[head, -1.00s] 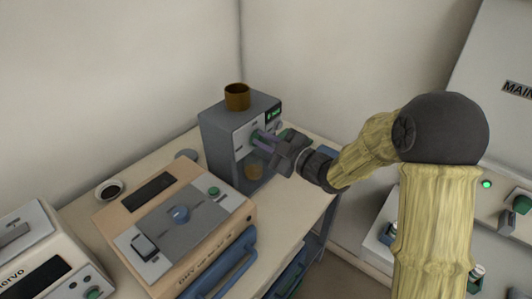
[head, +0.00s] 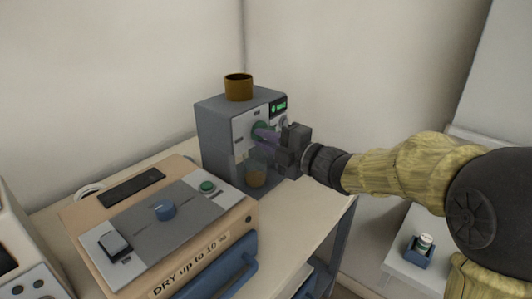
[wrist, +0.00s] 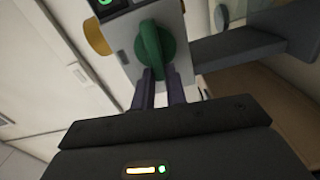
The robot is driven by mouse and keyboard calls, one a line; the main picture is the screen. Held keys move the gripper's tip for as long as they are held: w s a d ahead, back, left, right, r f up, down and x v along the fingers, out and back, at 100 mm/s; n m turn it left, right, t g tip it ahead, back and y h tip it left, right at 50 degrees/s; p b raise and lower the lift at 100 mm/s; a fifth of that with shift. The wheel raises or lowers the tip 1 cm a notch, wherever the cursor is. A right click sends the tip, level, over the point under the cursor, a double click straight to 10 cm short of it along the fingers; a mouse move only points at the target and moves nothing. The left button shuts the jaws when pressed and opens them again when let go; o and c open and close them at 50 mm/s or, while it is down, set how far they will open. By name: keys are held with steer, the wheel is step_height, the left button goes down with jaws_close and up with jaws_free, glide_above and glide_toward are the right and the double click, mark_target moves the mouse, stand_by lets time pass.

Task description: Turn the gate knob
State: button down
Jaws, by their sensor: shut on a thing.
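The green knob (wrist: 152,45) is on the front panel of a grey machine (head: 222,140); in the head view the knob (head: 259,129) is partly covered by my gripper. In the wrist view the knob's raised grip runs nearly upright, slightly tilted. My gripper (wrist: 159,74) has its two purple fingers on either side of the knob's lower end and is shut on it. In the head view my gripper (head: 265,135) reaches the panel from the right. The machine has a lit green display (head: 279,105).
A tan-and-grey appliance (head: 140,240) with a blue handle sits in front on the bench. Clear bench top (head: 300,208) lies to the right.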

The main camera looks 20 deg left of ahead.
steer(key=shift+f+n+b, duration=0.3)
steer(key=shift+n+b, duration=0.3)
steer(key=c, duration=1.4)
jaws_free()
steer(key=shift+r, duration=0.1)
steer(key=shift+c, duration=0.2)
steer(key=p+v, duration=0.1)
steer(key=v, duration=1.6)
steer(key=shift+s+d, duration=0.2)
steer(key=shift+w, duration=0.1)
